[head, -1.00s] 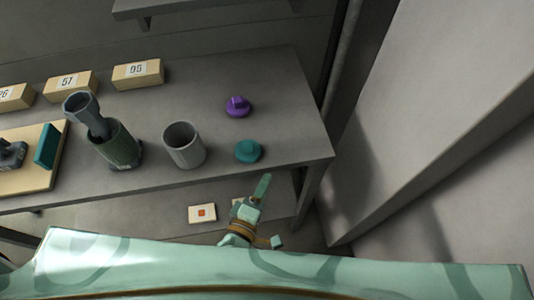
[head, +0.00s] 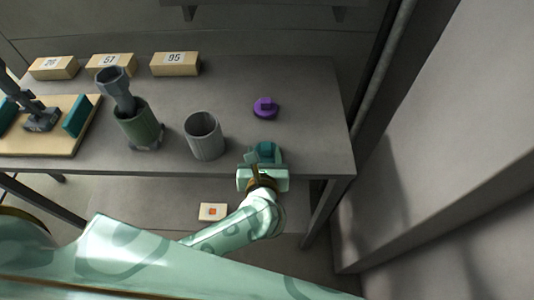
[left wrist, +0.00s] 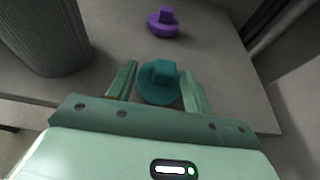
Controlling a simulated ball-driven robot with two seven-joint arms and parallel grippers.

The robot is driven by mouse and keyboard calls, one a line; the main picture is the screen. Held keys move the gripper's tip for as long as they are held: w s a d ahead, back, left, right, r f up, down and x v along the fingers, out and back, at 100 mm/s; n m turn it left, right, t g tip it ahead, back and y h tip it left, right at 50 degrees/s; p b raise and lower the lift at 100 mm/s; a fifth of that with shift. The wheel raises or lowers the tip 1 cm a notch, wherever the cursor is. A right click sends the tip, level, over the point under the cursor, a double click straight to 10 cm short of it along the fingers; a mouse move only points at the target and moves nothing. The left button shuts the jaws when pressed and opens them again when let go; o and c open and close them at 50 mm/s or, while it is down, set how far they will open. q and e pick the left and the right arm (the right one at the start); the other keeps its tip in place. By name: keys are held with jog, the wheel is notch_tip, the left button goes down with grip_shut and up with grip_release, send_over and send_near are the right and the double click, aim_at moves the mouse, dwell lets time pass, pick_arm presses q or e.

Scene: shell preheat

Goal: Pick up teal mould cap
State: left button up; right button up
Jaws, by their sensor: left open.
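The teal mould cap (head: 268,150) sits on the grey table near its front right edge. In the left wrist view the teal mould cap (left wrist: 160,82) is a round disc with a raised block on top, lying between the two fingers. My left gripper (head: 264,157) is open around it; it also shows in the left wrist view (left wrist: 158,88). I cannot tell whether the fingers touch the cap. In the head view the gripper hides part of the cap. My right gripper is not in view.
A purple cap (head: 265,108) stands behind the teal one. A grey cup (head: 204,137) is to the left, then a green holder (head: 139,128) with a grey piece in it. Numbered blocks (head: 175,64) line the back. The table's (head: 318,120) right side is clear.

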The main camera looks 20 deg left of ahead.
aim_at(267, 144)
pick_arm(q)
jog(key=x, duration=0.1)
jog(key=b+x, duration=0.1)
jog(key=x, duration=0.1)
jog(key=b+x, duration=0.1)
jog(key=shift+w+d+f, duration=0.2)
jog(key=shift+w+d, duration=0.05)
jog(key=shift+w, duration=0.1)
jog(key=shift+w+a, duration=0.15)
jog(key=shift+w, duration=0.3)
jog(key=shift+s, duration=0.1)
jog(key=shift+c, duration=0.3)
jog(key=c, duration=1)
jog(key=shift+r, duration=0.1)
